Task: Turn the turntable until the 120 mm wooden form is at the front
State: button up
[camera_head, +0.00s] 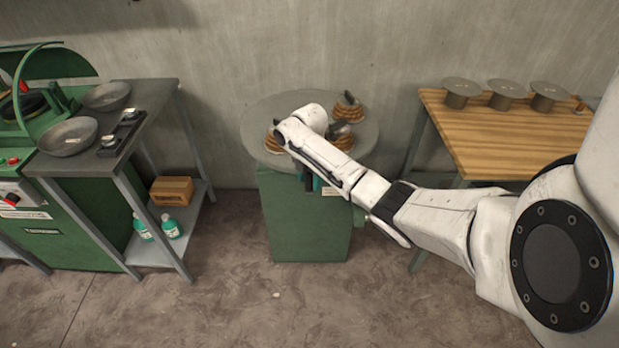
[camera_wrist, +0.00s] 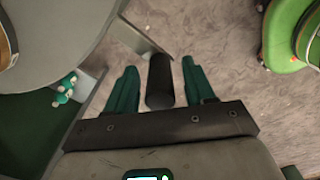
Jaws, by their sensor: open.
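The turntable (camera_head: 262,110) is a round grey disc on a green cabinet. Wooden forms with dark knobs stand on it: one at the back right (camera_head: 349,110), one at the right (camera_head: 342,139), one at the left (camera_head: 275,145) partly behind my arm. I cannot tell which is the 120 mm form. My gripper (camera_head: 311,184) is at the turntable's front side, mostly hidden by my arm. In the wrist view my gripper (camera_wrist: 160,72) is open, its teal fingers either side of a dark cylindrical handle (camera_wrist: 159,84), with gaps showing. The disc (camera_wrist: 60,35) fills the upper left there.
A wooden table (camera_head: 500,135) with several grey flanged spools stands at the right. A grey stand (camera_head: 150,130) with bowls and a green machine (camera_head: 60,190) stand at the left. Green bottles (camera_head: 170,227) sit on its lower shelf. The floor (camera_head: 230,300) in front is clear.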

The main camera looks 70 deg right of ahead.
grip_shut()
dwell(0.4)
